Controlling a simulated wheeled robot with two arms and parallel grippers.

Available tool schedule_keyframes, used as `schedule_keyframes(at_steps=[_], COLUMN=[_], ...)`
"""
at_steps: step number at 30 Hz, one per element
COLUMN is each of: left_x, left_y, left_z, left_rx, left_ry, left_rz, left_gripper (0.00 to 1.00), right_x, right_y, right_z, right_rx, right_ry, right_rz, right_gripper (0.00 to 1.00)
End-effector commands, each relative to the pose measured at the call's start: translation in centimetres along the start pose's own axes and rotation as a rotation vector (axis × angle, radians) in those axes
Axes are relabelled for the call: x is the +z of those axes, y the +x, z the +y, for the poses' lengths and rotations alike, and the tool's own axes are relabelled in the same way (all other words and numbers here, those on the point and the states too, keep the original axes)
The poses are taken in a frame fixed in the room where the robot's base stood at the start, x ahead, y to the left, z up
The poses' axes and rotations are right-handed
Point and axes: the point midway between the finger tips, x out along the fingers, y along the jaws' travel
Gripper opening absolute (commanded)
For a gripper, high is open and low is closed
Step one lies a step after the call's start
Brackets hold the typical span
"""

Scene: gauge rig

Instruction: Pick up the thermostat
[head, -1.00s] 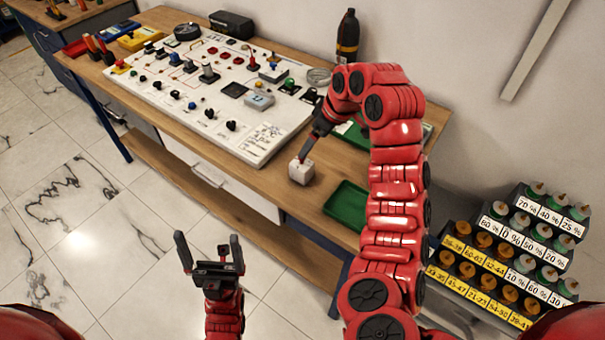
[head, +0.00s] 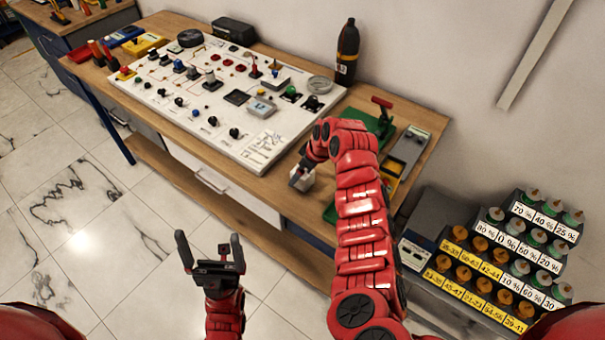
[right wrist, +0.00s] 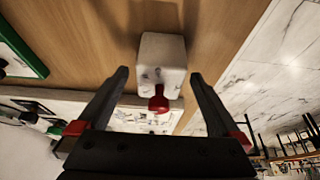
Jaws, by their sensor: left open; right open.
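A small white box (head: 305,181) with a red knob, which I take to be the thermostat, sits on the wooden bench near its front edge. In the head view it is partly hidden by my right gripper (head: 299,174). In the right wrist view the white box (right wrist: 163,62) lies ahead, between the lines of the two fingers, with its red knob facing the camera. My right gripper (right wrist: 159,76) is open, its tips close to the box; I cannot tell whether they touch it. My left gripper (head: 209,243) is open and empty over the floor, away from the bench.
A white gauge board (head: 222,133) with several knobs covers the bench left of the box. A green tray (head: 330,212) is partly hidden behind my right arm. A dark bottle (head: 346,55) stands at the back. A rack of labelled bottles (head: 505,270) stands right.

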Motion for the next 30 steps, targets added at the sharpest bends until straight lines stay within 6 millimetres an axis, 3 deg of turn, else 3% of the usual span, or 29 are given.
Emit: schedule_keyframes(at_steps=[10, 26, 30], left_x=[-0.03, -0.02, -0.03], left_y=[0.16, 0.15, 0.17], left_z=[-0.01, -0.01, -0.01], left_rx=[0.000, 0.000, 0.000], left_ry=[0.000, 0.000, 0.000], left_rz=[0.000, 0.000, 0.000], left_gripper=[1.00, 1.00, 1.00], right_x=[0.15, 0.10, 0.08], right_y=[0.64, 0.59, 0.57], right_z=[-0.03, -0.03, -0.02], right_rx=[-0.001, 0.000, 0.000], right_ry=[0.000, 0.000, 0.000], right_rz=[-0.003, -0.002, -0.002], right_gripper=[0.98, 0.03, 0.00])
